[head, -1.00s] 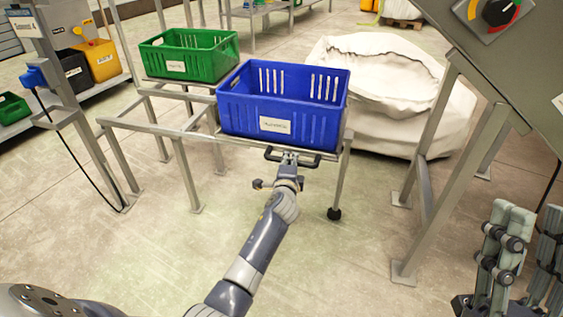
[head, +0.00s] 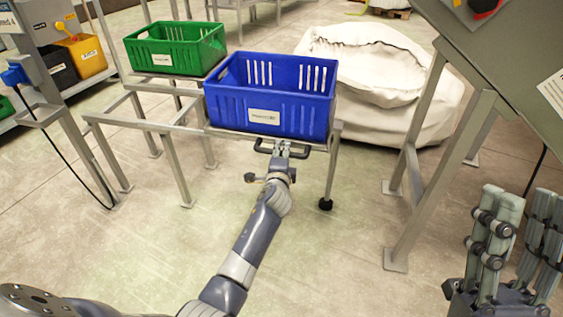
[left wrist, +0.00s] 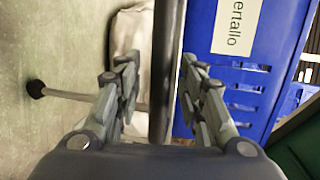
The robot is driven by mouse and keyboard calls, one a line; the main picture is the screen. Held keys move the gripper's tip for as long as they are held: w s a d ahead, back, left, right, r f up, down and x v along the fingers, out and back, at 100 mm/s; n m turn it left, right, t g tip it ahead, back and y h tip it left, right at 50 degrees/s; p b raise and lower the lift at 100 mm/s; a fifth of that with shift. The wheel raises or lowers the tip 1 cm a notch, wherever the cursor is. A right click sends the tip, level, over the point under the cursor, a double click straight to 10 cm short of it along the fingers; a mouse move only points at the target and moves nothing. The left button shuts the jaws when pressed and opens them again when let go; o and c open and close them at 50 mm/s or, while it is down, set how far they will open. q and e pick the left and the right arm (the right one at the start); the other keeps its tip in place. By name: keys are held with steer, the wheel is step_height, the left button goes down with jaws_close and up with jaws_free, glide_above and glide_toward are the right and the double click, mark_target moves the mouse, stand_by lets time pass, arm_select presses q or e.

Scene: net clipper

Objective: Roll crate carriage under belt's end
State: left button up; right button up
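A blue slotted crate (head: 270,95) with a white label sits on the grey metal carriage (head: 333,165), whose visible front leg ends in a black caster. The carriage has a dark handle (head: 262,149) on its front side. My left gripper (head: 283,148) is at this handle. In the left wrist view the dark handle bar (left wrist: 163,85) runs between the fingers of my left gripper (left wrist: 160,65), with a gap visible on its left. My right gripper (head: 520,215) is open and empty at the lower right. I cannot make out the belt.
A green crate (head: 175,48) stands on a grey frame (head: 130,120) behind left. A large white sack (head: 385,85) lies behind the carriage. A grey machine (head: 510,70) on angled legs stands at right. The floor between carriage and machine legs (head: 410,215) is clear.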

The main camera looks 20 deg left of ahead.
arm_select(q)
steer(key=v, duration=1.1)
steer(key=shift+s+d, duration=0.2)
steer(key=shift+s, duration=0.1)
